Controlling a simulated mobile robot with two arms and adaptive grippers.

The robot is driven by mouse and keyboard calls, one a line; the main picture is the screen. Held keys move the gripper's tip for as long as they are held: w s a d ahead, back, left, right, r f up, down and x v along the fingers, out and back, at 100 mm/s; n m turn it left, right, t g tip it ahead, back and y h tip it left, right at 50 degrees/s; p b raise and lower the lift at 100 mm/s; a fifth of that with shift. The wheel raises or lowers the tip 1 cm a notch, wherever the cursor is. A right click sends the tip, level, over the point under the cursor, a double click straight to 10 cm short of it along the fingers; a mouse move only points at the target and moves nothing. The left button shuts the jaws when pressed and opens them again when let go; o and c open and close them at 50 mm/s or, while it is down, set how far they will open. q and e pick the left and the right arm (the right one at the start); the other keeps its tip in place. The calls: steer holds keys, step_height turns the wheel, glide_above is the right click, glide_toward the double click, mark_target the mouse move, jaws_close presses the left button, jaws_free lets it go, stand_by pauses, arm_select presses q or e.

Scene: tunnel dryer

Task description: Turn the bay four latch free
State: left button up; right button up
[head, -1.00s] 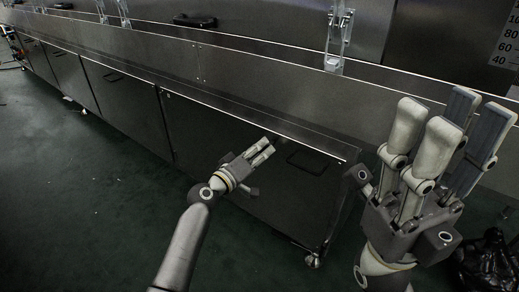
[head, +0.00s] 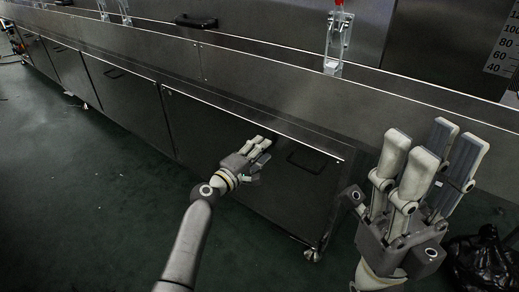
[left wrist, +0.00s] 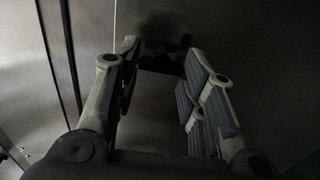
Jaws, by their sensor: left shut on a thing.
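My left gripper (head: 262,148) is at the front of a dark lower cabinet panel, beside its handle. In the left wrist view its fingers (left wrist: 158,75) reach toward the panel, and a dark latch-like part (left wrist: 163,50) lies at the fingertips. The gripper is shut on this part, though shadow hides the contact. I cannot tell from any label whether it is the bay four latch. My right gripper (head: 430,155) is open and empty, fingers pointing up, in front of the cabinet's right end.
Lower panels (head: 120,107) run left along the machine; a black handle (head: 305,163) sits right of my left gripper. A metal clamp with a red tip (head: 338,40) stands on the ledge above. A black bag (head: 485,262) lies lower right. The green floor at left is mostly clear.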

stand_by(0.3)
arm_select(q)
steer(key=o, duration=1)
steer(key=v, duration=1.2)
